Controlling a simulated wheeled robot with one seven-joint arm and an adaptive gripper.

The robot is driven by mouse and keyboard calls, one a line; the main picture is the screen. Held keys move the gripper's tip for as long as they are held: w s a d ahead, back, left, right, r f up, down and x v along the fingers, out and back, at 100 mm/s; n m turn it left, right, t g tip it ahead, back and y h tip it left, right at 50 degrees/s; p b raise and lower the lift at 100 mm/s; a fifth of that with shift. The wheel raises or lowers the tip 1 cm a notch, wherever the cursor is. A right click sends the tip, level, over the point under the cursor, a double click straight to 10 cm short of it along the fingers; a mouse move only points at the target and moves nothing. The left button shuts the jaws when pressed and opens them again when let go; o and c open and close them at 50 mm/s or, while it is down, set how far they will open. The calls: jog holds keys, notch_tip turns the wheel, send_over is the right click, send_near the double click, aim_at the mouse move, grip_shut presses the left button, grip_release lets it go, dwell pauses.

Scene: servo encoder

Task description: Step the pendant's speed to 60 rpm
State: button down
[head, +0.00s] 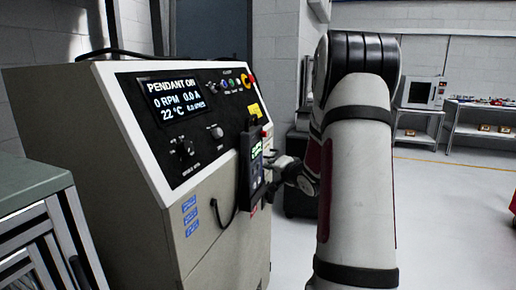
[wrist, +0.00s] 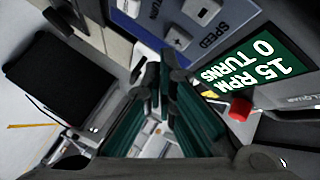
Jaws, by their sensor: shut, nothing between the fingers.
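The dark handheld pendant (head: 256,160) hangs at the right edge of the console's sloping face. In the wrist view, its green screen (wrist: 262,62) reads 15 RPM and 0 TURNS, turned nearly upside down. A pale button with what looks like a plus (wrist: 177,38) lies beside the SPEED label (wrist: 207,28) on the blue keypad panel. Another pale button (wrist: 130,6) is at the top edge, partly cut off. My gripper (wrist: 163,66) is shut and empty, its tips appearing just below the plus button. Contact cannot be told. In the head view, my gripper (head: 276,163) is beside the pendant's right side.
The console display (head: 176,97) reads PENDANT ON, 0 RPM, 0.0 A, 22 °C. Knobs (head: 216,132) and small lit buttons sit on its face. A red button (wrist: 240,108) is near the pendant screen.

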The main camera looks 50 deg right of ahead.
jog(key=shift+w, duration=0.1)
dwell(0.3)
jog(key=shift+w+a, duration=0.2)
jog(key=shift+w, duration=0.1)
jog(key=shift+w, duration=0.1)
dwell(0.4)
jog(key=shift+p, duration=0.4)
jog(key=shift+s+d+p, duration=0.2)
jog(key=shift+s+p, duration=0.25)
jog(key=shift+s, duration=0.1)
jog(key=s+p, duration=0.1)
jog(key=s+d+p, duration=0.1)
jog(key=s, duration=0.1)
jog(key=s+d+p, duration=0.1)
jog(key=s+p, duration=0.1)
jog(key=shift+s+d, duration=0.1)
jog(key=shift+s, duration=0.15)
dwell(0.6)
